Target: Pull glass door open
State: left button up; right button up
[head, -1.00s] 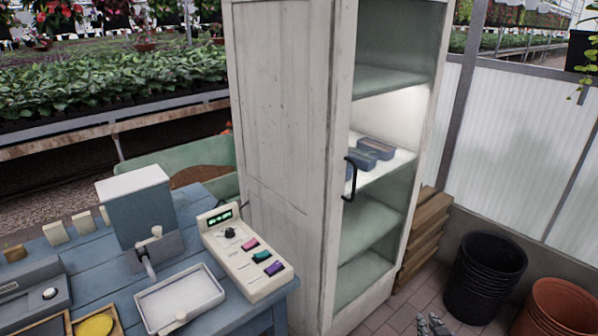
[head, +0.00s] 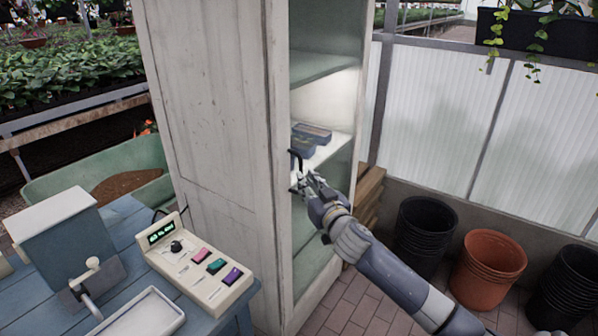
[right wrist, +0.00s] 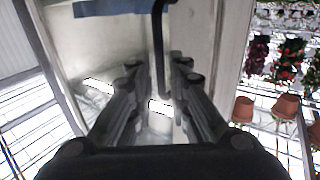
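The tall white cabinet (head: 215,110) has a glass door (head: 325,95) on its front, which looks closed. A black curved handle (head: 294,158) is on the door's left side. My right gripper (head: 303,180) is at the lower part of this handle, partly covering it. In the right wrist view, the handle (right wrist: 158,45) runs down between the two spread fingers of my right gripper (right wrist: 158,68). The fingers stand open on either side of it, with gaps showing. My left gripper is not in view.
Blue boxes (head: 312,133) sit on a lit shelf behind the glass. A blue table (head: 118,225) with a control box (head: 198,268) stands at left. Black pots (head: 425,230) and terracotta pots (head: 488,262) stand on the floor at right. Wooden crates (head: 370,190) are beside the cabinet.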

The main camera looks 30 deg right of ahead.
jog(key=shift+w+d+p, duration=0.15)
jog(key=shift+w+d, duration=0.1)
jog(key=shift+w, duration=1.05)
jog(key=shift+w+d+p, duration=0.15)
jog(key=shift+w+d, duration=0.1)
jog(key=shift+w, duration=1.05)
grip_shut()
